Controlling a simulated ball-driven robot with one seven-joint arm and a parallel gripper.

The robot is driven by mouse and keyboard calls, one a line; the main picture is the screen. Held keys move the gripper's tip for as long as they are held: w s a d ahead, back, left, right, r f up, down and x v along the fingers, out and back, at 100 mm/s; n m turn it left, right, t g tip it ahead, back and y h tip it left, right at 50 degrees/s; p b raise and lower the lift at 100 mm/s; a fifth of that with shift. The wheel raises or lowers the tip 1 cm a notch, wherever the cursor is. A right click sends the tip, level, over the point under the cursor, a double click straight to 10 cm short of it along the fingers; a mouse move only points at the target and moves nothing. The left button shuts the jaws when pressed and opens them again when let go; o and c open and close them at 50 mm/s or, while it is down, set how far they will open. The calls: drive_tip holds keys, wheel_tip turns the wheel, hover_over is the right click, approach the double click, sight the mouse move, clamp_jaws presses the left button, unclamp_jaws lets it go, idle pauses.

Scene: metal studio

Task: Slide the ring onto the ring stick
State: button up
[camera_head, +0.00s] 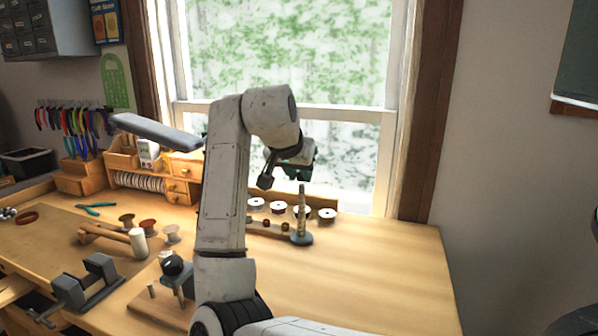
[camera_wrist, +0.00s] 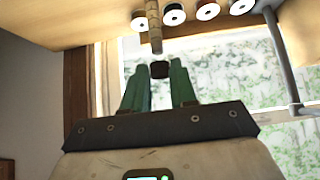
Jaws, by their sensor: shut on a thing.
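The ring stick (camera_head: 302,212) stands upright on a round base near the back right of the bench, by the window. In the wrist view the stick (camera_wrist: 153,25) shows at the top, just beyond my fingertips. My gripper (camera_head: 303,157) has green fingers and is above the stick, apart from it. In the wrist view my gripper (camera_wrist: 160,80) is shut on a small dark piece (camera_wrist: 160,69) between the fingertips, which appears to be the ring. Its hole cannot be made out, and the ring is too small to tell in the head view.
Several spools (camera_head: 278,207) stand behind the stick, with a low wooden rack (camera_head: 265,229) to its left. A vise (camera_head: 90,281), pliers (camera_head: 95,209) and a wooden organizer (camera_head: 183,178) occupy the left side. The bench's right side (camera_head: 375,265) is clear.

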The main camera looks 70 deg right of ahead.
sight(301, 188)
drive_tip(key=shift+f+b, duration=0.35)
drive_tip(key=shift+f, duration=1.2)
